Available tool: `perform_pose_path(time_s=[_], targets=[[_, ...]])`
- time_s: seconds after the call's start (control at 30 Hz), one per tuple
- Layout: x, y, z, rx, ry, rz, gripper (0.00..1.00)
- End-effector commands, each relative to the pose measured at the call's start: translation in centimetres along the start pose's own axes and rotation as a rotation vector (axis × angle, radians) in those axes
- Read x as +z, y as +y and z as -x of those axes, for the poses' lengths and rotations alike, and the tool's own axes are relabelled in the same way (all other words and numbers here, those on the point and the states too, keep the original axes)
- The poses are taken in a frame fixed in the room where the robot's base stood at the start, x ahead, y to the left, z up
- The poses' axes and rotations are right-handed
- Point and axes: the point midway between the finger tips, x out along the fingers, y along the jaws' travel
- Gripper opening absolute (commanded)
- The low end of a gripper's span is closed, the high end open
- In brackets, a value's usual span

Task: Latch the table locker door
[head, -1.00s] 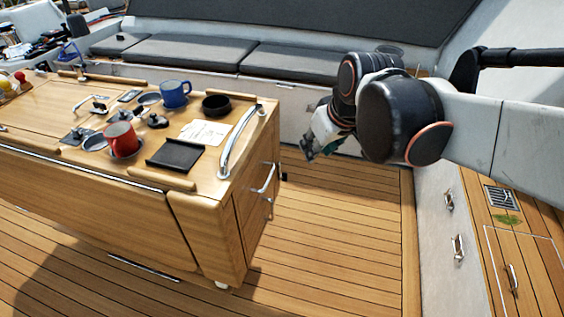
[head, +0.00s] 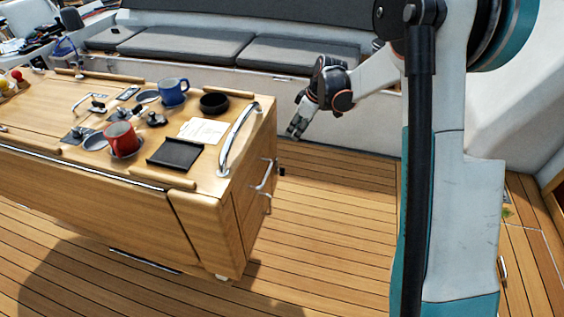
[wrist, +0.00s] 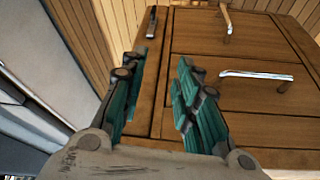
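The table locker door (head: 251,203) is in the right end of the wooden table and looks flush with its frame. It carries a chrome handle (head: 266,174), with a smaller metal fitting (head: 268,202) below. The wrist view shows the wooden door face (wrist: 225,100) with a chrome handle (wrist: 257,76), another fitting (wrist: 226,20) at the top, and a dark latch-like piece (wrist: 152,22) beside the seam. Whether it is engaged I cannot tell. My gripper (head: 296,128) is right of the table end, apart from it. Its teal fingers (wrist: 158,85) are open and empty.
The tabletop holds a red mug (head: 120,138), a blue mug (head: 173,92), a black bowl (head: 214,103) and a black tray (head: 175,153). A chrome grab rail (head: 238,138) curves along its right end. Bench seats (head: 290,53) stand behind. Deck floor (head: 330,230) right of the table is clear.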

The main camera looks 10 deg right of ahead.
Motion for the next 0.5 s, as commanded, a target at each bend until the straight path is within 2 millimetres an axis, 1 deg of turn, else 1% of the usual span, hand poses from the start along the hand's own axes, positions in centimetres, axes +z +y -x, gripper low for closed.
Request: perform_pose_path(time_s=[0.03, 0.1, 0.2, 0.3, 0.4, 0.5], targets=[[0.2, 1.0, -1.6, -0.014, 0.001, 0.023, 0.29], [0.5, 1.9, -3.8, -0.034, 0.004, 0.063, 0.29], [1.2, 3.0, -6.7, -0.062, 0.010, 0.114, 0.29], [1.9, 3.7, -9.2, -0.084, 0.016, 0.157, 0.29], [2.4, 4.1, -11.0, -0.099, 0.022, 0.188, 0.29], [2.8, 4.3, -12.0, -0.108, 0.024, 0.206, 0.29]])
